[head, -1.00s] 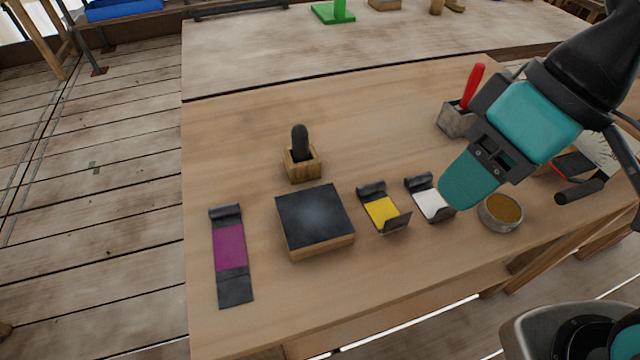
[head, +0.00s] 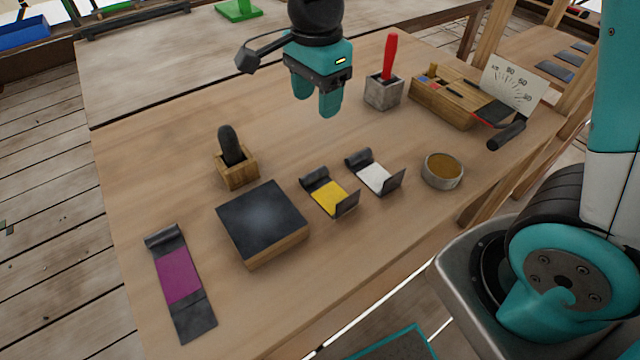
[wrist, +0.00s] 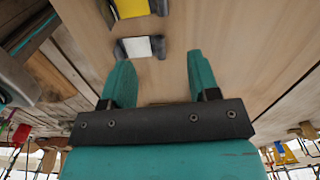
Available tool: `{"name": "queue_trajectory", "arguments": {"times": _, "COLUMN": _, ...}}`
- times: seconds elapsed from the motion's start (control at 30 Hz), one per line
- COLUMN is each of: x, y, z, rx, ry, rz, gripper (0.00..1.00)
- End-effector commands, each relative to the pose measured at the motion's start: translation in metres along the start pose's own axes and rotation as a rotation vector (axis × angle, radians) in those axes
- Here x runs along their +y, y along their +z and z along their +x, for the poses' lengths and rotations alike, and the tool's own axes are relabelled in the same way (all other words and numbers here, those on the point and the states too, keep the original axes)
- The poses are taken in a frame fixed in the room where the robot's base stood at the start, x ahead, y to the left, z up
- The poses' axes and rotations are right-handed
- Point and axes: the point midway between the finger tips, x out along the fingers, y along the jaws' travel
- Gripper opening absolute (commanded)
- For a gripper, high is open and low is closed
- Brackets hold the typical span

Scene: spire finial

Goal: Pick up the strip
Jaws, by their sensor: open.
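A flat dark strip with a magenta middle (head: 178,276) lies at the left end of the table in the head view. A shorter dark piece with a yellow face (head: 332,199) and one with a white face (head: 375,178) lie right of the black-topped block, with raised ends. My gripper (head: 316,100) is open and empty above the table, behind these pieces. In the wrist view, the white piece (wrist: 136,48) shows beyond the left finger of my gripper (wrist: 160,60), and part of the yellow piece (wrist: 130,8) shows above it.
A black-topped block (head: 262,218) stands beside the magenta strip. A wooden holder with a dark handle (head: 237,172), a grey holder with a red handle (head: 384,92), a bowl (head: 442,170) and a dial box (head: 442,104) stand around.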

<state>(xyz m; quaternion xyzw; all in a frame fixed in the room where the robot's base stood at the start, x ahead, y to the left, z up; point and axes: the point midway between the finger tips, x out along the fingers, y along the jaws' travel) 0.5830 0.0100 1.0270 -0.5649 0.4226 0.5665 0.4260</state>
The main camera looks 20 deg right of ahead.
Motion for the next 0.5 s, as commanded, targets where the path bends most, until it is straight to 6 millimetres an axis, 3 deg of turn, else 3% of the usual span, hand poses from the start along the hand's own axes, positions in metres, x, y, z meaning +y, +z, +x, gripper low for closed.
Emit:
{"name": "queue_trajectory", "arguments": {"times": 0.17, "x": -0.001, "y": -0.002, "z": 0.026, "rx": 0.006, "ry": 0.009, "rz": 0.037, "gripper": 0.55}}
{"name": "queue_trajectory", "arguments": {"times": 0.5, "x": -0.001, "y": -0.001, "z": 0.101, "rx": 0.005, "ry": 0.008, "rz": 0.034, "gripper": 0.55}}
